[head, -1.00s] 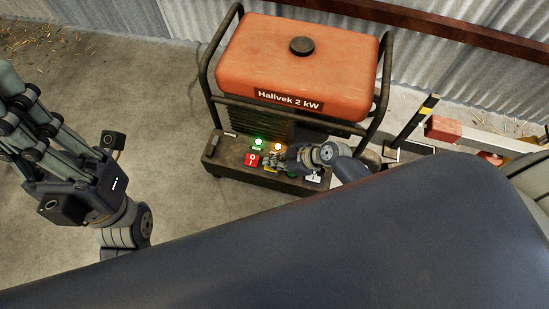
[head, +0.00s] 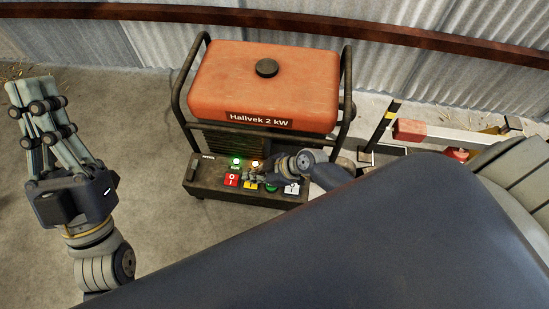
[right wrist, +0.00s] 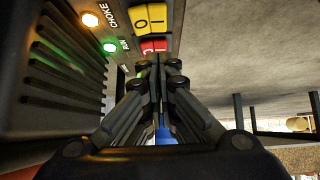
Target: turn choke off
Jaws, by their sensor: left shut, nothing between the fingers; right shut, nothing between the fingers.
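The generator (head: 265,85) has a control panel low on its front. A yellow choke switch marked I and O (right wrist: 150,18) sits under the CHOKE label in the right wrist view; it is partly covered in the head view (head: 250,184). The amber choke lamp (right wrist: 90,19) is lit. My right gripper (right wrist: 158,62) is shut and empty, its tips close to the red switch (right wrist: 155,46) and below the yellow one in that picture. I cannot tell if it touches either. My left gripper (head: 33,90) is shut and empty, raised at the far left.
The green RUN lamp (right wrist: 110,47) is lit. A white switch (head: 291,188) is at the panel's right end. The tubular frame (head: 345,100) rises at both sides of the tank. Red and white items (head: 410,130) stand to the right. Concrete floor (head: 140,140) is clear on the left.

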